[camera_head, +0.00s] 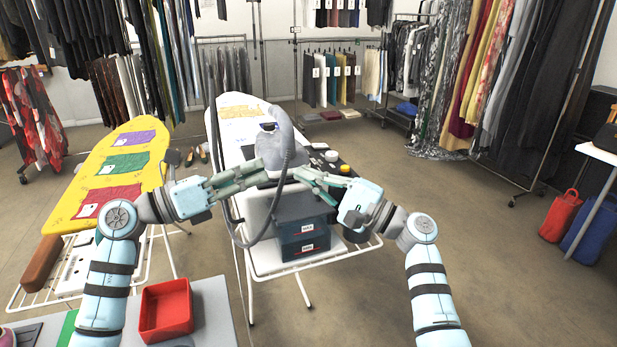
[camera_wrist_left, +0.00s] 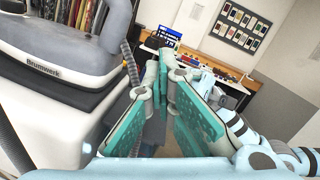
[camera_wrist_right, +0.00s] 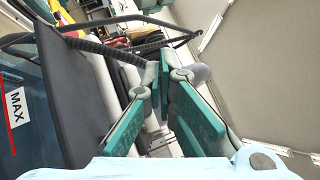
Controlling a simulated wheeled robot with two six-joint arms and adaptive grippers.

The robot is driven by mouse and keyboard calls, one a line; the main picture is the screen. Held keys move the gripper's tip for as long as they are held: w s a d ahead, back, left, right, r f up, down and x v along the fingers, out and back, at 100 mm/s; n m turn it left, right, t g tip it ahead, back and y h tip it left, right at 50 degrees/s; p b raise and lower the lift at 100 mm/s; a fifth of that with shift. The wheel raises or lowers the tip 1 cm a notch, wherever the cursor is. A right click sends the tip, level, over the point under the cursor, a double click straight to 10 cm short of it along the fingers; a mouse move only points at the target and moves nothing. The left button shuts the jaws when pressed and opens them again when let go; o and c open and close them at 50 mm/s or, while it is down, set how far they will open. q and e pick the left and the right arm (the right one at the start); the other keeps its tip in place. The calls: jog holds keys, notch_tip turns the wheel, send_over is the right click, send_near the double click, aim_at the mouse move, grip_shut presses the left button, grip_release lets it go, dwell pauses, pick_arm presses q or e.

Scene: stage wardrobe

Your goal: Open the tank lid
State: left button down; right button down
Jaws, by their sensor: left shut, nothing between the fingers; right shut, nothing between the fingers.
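The steam station's dark blue tank (camera_head: 302,236) faces me on the ironing board, with two white labels on its front. In the right wrist view, the tank (camera_wrist_right: 15,85) shows its MAX label at the left. A dark grey panel (camera_wrist_right: 68,100) runs along it, apparently the lid; I cannot tell whether it is raised. The grey iron (camera_head: 277,145) rests on the station, also seen in the left wrist view (camera_wrist_left: 75,38). My left gripper (camera_head: 265,173) is shut and empty by the iron's left side. My right gripper (camera_head: 298,173) is shut and empty above the tank.
A grey hose (camera_head: 243,240) loops down the station's left side. A yellow ironing board (camera_head: 115,165) with folded cloths stands at the left. A red bin (camera_head: 165,310) sits on the near table. Garment racks line the back.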

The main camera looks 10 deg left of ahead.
pick_arm(q)
jog(key=c, duration=1.5)
grip_release()
